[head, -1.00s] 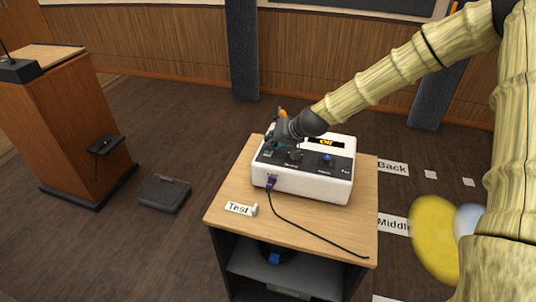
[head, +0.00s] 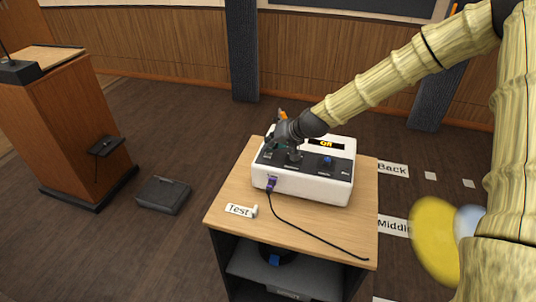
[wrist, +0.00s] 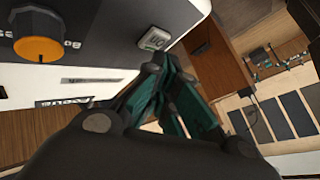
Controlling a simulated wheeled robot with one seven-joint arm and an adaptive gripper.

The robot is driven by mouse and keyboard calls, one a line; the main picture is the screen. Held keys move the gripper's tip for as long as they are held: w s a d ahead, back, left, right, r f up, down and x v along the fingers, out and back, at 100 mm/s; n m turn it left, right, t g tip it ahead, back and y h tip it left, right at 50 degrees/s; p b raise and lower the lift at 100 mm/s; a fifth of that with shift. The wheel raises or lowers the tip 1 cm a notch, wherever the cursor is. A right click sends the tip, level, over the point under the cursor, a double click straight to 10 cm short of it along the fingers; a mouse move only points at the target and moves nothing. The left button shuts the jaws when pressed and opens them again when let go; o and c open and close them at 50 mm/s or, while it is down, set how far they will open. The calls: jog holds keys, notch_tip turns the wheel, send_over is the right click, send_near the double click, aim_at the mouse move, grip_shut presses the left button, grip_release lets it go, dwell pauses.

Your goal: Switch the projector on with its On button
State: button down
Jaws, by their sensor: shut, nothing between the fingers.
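The projector control box (head: 310,188) is white with a dark sloped panel and stands on a small wooden-topped stand. Its display (head: 326,144) shows short orange text, too small to read surely. My gripper (head: 271,146) is over the left end of the panel and hides part of it. In the wrist view, a small pale lettered button (wrist: 155,39) sits at the panel's end; its lettering is turned and hard to read. My gripper's teal fingers (wrist: 152,70) are shut and empty, their tips close by the button; I cannot tell whether they touch.
A blue knob (head: 327,160) is on the panel's right part, and an orange knob (wrist: 38,49) shows in the wrist view. A cable (head: 315,236) runs over the stand top (head: 225,213) near a "Test" label (head: 239,210). A wooden lectern (head: 75,130) stands at left.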

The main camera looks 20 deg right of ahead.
aim_at(270, 153)
jog(key=shift+f, duration=0.2)
jog(key=shift+f+b, duration=0.25)
jog(key=shift+b, duration=0.1)
jog(key=shift+r, duration=0.2)
jog(key=shift+r+p, duration=0.3)
dwell(0.4)
notch_tip(270, 153, up, 6)
jog(key=p, duration=0.3)
jog(key=shift+p, duration=0.4)
